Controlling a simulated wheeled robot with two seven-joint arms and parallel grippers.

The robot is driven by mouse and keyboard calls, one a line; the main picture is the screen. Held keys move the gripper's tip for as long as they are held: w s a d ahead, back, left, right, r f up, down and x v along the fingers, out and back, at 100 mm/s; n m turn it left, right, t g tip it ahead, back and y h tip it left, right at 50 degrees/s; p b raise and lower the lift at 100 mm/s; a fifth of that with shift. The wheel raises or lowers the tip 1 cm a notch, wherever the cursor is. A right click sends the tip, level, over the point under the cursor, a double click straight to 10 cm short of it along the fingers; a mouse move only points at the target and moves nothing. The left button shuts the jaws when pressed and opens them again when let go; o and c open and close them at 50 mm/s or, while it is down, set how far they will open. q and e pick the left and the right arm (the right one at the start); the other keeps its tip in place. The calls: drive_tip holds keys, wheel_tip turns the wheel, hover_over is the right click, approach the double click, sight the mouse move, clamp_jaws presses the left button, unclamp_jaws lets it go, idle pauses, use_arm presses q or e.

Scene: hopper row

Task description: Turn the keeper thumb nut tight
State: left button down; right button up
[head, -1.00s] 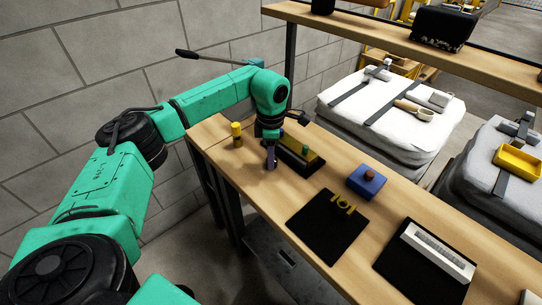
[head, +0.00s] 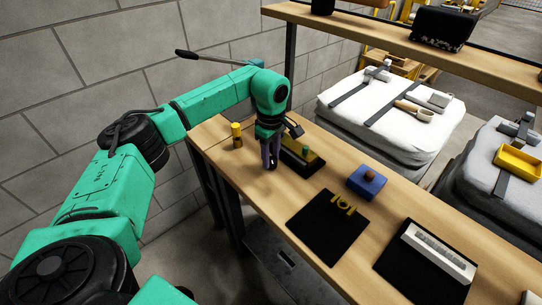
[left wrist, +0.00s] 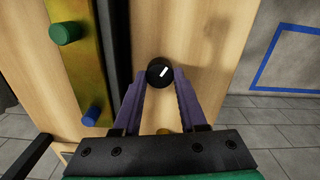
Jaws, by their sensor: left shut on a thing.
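In the left wrist view, a round black knob with a white mark, which I take for the keeper thumb nut (left wrist: 160,72), stands out from a wooden surface. My left gripper (head: 270,166) points down at the bench's near edge, left of the dark and brass fixture (head: 302,160). Its two purple fingers (left wrist: 161,82) are shut on the knob, one on each side. In the head view the knob is hidden by the fingers. The fixture's brass face (left wrist: 82,45) carries a green knob (left wrist: 65,33) and a blue knob (left wrist: 91,115). My right gripper is out of view.
A yellow cylinder (head: 237,135) stands left of the gripper. A blue block (head: 367,182), a black mat with yellow parts (head: 327,230) and a white strip on another mat (head: 438,250) lie to the right. A grey block wall (head: 130,60) is behind the arm.

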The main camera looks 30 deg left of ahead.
sight(271, 159)
use_arm(q)
drive_tip(key=shift+w+r, duration=0.15)
drive_tip(key=c, duration=0.8)
unclamp_jaws()
drive_tip(key=o, duration=0.4)
drive_tip(key=shift+c, duration=0.2)
wheel_tip(271, 159, up, 14)
drive_tip(key=b, duration=0.1)
drive_tip(key=shift+r, duration=0.25)
drive_tip(key=shift+f, duration=0.1)
